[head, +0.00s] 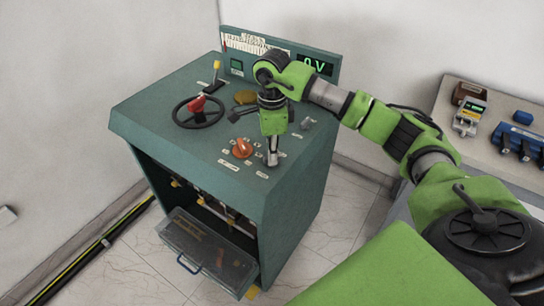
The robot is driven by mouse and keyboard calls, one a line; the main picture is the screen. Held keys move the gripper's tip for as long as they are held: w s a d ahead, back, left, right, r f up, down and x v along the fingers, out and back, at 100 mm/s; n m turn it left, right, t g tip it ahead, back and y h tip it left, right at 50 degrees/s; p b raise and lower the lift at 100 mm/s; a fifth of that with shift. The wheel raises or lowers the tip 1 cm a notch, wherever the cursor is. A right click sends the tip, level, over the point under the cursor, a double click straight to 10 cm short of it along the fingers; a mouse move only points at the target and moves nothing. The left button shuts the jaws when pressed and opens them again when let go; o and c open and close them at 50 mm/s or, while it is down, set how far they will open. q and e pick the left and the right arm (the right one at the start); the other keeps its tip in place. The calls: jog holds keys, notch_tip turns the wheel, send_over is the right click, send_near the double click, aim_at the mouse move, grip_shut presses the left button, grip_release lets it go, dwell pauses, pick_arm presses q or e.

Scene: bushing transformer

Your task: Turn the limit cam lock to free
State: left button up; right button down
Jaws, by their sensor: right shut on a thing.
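My right gripper (272,157) points down at the front right part of the teal control desk (190,145). Its fingers are shut on a small part on the desk top, which I take to be the limit cam lock. The fingers hide nearly all of it, so I cannot tell which way it is turned. Small white labels lie around it. An orange knob (241,149) sits just left of the fingers, apart from them. My left gripper is not in view.
A black handwheel with a red grip (197,105) and a yellow-topped lever (216,66) stand further back on the desk. A display (315,64) reads 0 V. A side table (490,140) holds tools at right.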

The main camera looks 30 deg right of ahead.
jog(key=m+b, duration=0.1)
jog(key=m, duration=0.3)
jog(key=shift+m, duration=0.3)
jog(key=shift+m+b, duration=0.4)
jog(key=shift+m, duration=1.4)
jog(key=c, duration=2.1)
grip_release()
jog(key=shift+c, duration=0.2)
jog(key=shift+r, duration=0.1)
notch_tip(320, 180, up, 12)
